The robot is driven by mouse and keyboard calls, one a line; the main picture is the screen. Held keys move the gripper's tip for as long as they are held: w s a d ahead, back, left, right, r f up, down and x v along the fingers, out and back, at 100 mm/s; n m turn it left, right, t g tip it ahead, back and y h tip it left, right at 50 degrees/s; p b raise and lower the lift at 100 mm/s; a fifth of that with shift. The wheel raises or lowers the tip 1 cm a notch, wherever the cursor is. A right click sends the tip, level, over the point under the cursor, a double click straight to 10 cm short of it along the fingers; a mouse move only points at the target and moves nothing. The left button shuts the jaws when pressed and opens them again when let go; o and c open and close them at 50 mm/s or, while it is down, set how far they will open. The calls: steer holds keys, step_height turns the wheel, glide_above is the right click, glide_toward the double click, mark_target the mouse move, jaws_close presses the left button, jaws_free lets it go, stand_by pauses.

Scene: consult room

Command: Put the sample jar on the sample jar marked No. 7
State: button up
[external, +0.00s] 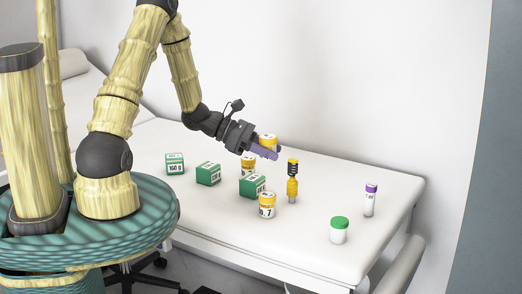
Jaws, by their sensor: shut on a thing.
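My gripper (266,153), with purple fingers, is shut on a sample jar (268,139) with a yellow-orange lid. It holds the jar above the white table, and the fingers hide its lower part. The sample jar marked No. 7 (267,207), white with a yellow-orange lid, stands upright near the table's front edge, below and in front of my gripper. Another similar jar (248,166) shows under the gripper, partly hidden by it, and its marking is not legible.
Green-and-white boxes (208,174) stand left of and behind jar No. 7, one close to it. A yellow-and-black tool (292,182) stands to its right. A green-lidded jar (339,230) and a purple-capped tube (370,200) stand farther right on the white table (310,238).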

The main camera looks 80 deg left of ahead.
glide_above(268, 194)
steer(key=shift+a+f, duration=0.1)
steer(key=shift+f, duration=2.8)
steer(key=shift+f+b, duration=0.35)
steer(key=shift+f, duration=1.75)
steer(key=shift+f, duration=0.2)
steer(key=o, duration=1)
steer(key=shift+r, duration=0.15)
